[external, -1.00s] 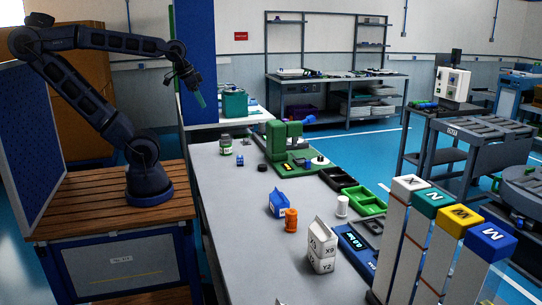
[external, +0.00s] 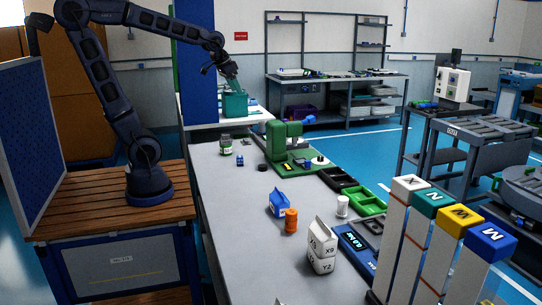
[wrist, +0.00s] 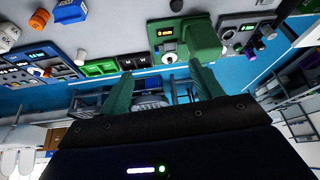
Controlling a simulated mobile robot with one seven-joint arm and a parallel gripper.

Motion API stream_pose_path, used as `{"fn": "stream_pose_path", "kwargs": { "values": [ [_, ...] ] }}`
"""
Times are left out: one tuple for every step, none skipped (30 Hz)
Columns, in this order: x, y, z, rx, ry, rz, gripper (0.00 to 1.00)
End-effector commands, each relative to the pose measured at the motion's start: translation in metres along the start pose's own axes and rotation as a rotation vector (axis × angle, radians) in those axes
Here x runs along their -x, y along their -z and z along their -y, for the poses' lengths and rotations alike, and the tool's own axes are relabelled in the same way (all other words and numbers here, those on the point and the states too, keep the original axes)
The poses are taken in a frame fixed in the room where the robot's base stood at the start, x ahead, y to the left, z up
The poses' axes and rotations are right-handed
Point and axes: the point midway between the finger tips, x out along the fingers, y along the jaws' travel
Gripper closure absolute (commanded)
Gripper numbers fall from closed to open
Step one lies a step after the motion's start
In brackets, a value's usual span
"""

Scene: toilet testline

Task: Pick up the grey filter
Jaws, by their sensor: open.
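I cannot pick out the grey filter with certainty in either view. A small white cylinder (external: 342,206) stands on the bench near the green tray, well away from my gripper. I cannot tell whether it is the filter.
A green machine (external: 284,142) stands on the bench, also seen in the wrist view (wrist: 190,38). A green tray (external: 366,203), blue carton (external: 279,204), orange jar (external: 291,220), white carton (external: 322,246) and blue device (external: 354,246) are nearby. Tall labelled blocks (external: 440,235) rise at front right.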

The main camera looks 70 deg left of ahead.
Motion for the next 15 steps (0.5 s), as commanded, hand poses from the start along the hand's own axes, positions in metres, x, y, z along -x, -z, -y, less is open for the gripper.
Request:
{"fn": "stream_pose_path", "kwargs": {
  "values": [
    [-0.009, 0.014, 0.009, 0.014, 0.007, 0.001, 0.35],
    [-0.013, 0.022, 0.013, 0.020, 0.011, -0.001, 0.35],
    [-0.019, 0.032, 0.020, 0.029, 0.015, -0.002, 0.35],
    [-0.023, 0.040, 0.025, 0.035, 0.019, -0.006, 0.35],
    [-0.028, 0.047, 0.031, 0.040, 0.022, -0.007, 0.35],
    [-0.035, 0.057, 0.038, 0.048, 0.027, -0.009, 0.35],
    [-0.040, 0.065, 0.044, 0.054, 0.030, -0.012, 0.35],
    [-0.046, 0.072, 0.050, 0.061, 0.034, -0.013, 0.35],
    [-0.053, 0.081, 0.058, 0.069, 0.038, -0.015, 0.35],
    [-0.058, 0.088, 0.065, 0.076, 0.042, -0.017, 0.35],
    [-0.064, 0.094, 0.072, 0.082, 0.046, -0.020, 0.35],
    [-0.072, 0.103, 0.081, 0.090, 0.050, -0.021, 0.35],
    [-0.078, 0.109, 0.089, 0.097, 0.054, -0.024, 0.35],
    [-0.084, 0.115, 0.096, 0.103, 0.057, -0.026, 0.35],
    [-0.093, 0.122, 0.106, 0.112, 0.062, -0.027, 0.35]
  ]
}}
